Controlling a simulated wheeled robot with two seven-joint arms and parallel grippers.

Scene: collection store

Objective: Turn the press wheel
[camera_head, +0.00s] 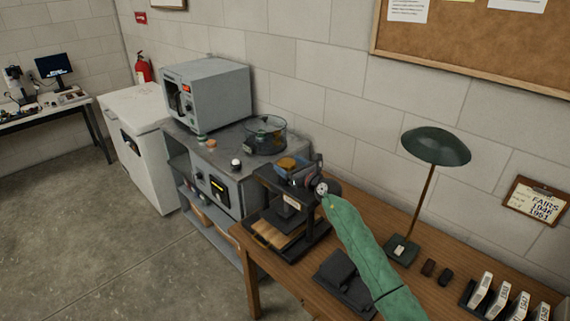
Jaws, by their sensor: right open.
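A dark press (262,182) stands at the left end of the wooden table, with an upright frame, a plate in its middle and a tan stack at its base. My right arm, in a green sleeve, reaches in from the lower right. My right gripper (308,176) is open at the top of the press, small in view and overlapping its upper right part. The press wheel cannot be made out clearly behind the gripper and wrist. I cannot tell whether the fingers touch it. My left gripper is not in view.
A green lamp (436,146) stands on the table (408,286) to the right. A grey cabinet (237,187) with an oven-like box (222,90) adjoins on the left.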

